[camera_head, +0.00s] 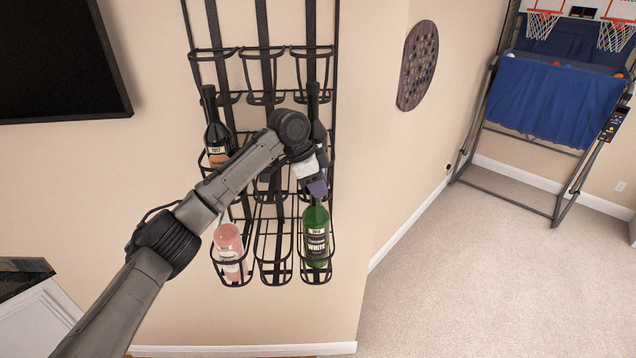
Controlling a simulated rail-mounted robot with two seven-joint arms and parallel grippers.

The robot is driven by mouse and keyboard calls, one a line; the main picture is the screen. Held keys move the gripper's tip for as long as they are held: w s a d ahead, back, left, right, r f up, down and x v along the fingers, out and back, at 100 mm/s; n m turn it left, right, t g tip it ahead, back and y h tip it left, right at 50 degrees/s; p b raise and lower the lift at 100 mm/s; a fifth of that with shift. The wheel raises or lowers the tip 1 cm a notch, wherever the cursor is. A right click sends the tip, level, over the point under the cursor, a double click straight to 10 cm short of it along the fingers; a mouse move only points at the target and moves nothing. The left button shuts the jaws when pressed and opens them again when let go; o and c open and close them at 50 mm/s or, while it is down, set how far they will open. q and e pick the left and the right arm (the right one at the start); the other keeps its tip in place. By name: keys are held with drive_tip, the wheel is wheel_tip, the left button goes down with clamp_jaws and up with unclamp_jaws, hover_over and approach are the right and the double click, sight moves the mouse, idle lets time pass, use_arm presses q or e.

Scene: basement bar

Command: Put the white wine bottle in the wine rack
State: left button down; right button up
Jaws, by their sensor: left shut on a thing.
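The white wine bottle (317,236), green with a dark label reading "WHITE", stands upright in the bottom right slot of the black wine rack (274,224) on the wall. My left gripper (318,190) reaches down from above and is shut on the bottle's upper part, hiding its neck. My left arm crosses in front of the rack's middle row and hides part of it. My right gripper is not in view.
A pink bottle (229,250) sits in the bottom left slot, and a dark bottle (217,135) in the middle left slot. Another dark bottle (313,104) is partly hidden behind my wrist. The bottom middle slot looks empty. Open carpet lies to the right.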

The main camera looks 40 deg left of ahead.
use_arm(q)
drive_tip(key=shift+f, duration=0.1)
drive_tip(key=c, duration=1.1)
unclamp_jaws()
drive_tip(key=shift+f, duration=0.25)
drive_tip(key=shift+a, duration=0.1)
drive_tip(key=shift+r, duration=0.2)
drive_tip(key=b+v, duration=0.2)
drive_tip(key=v, duration=0.4)
drive_tip(key=b+v, duration=0.1)
drive_tip(key=v, duration=0.6)
drive_tip(key=shift+w+d+r+b, duration=0.15)
drive_tip(key=shift+d+b, duration=0.1)
drive_tip(key=shift+b, duration=0.15)
